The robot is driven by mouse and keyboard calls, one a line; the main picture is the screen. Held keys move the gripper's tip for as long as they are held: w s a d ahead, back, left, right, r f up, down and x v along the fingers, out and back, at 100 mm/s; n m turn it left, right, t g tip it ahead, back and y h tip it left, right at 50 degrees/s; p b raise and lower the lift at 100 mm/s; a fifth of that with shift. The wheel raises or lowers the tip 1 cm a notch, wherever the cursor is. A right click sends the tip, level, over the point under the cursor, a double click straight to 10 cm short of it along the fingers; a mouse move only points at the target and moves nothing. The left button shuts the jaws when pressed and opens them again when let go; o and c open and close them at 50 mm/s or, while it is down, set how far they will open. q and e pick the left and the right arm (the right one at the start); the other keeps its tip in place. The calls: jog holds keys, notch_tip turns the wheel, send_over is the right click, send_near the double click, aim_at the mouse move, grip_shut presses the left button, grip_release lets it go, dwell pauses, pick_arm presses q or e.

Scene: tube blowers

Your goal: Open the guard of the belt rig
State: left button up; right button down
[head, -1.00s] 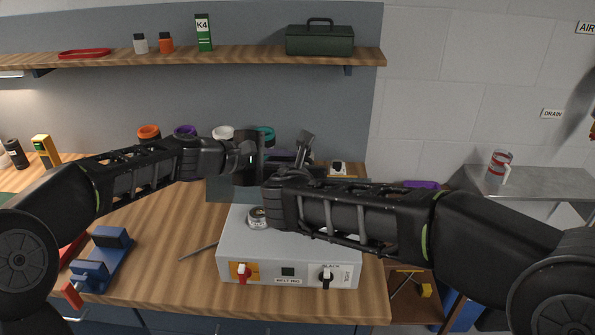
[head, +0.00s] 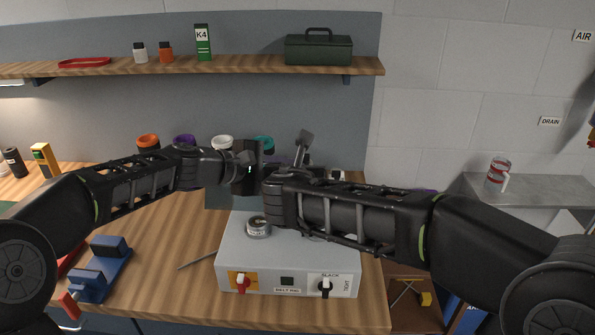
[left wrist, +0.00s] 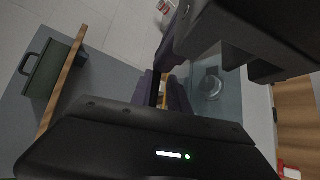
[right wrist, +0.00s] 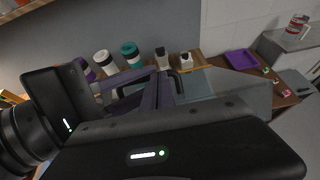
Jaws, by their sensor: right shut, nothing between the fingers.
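The belt rig (head: 300,255) is a pale grey box on the bench, with a red switch and a black knob on its front. A see-through guard panel, greenish in the left wrist view (left wrist: 215,100), stands over its top; its hinge and handle are largely hidden by my arms. My left gripper (head: 250,165) is behind the rig's round metal part, near the guard; its fingertips are not clear. My right gripper (right wrist: 165,95) is shut and empty, close to the guard's panel in the right wrist view. I cannot tell whether either touches the guard.
A blue vise (head: 103,265) is at the bench's left. A shelf (head: 200,69) with a green toolbox (head: 318,50) runs above.

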pick_arm(q)
jog(key=shift+a, duration=0.1)
jog(key=v, duration=1.2)
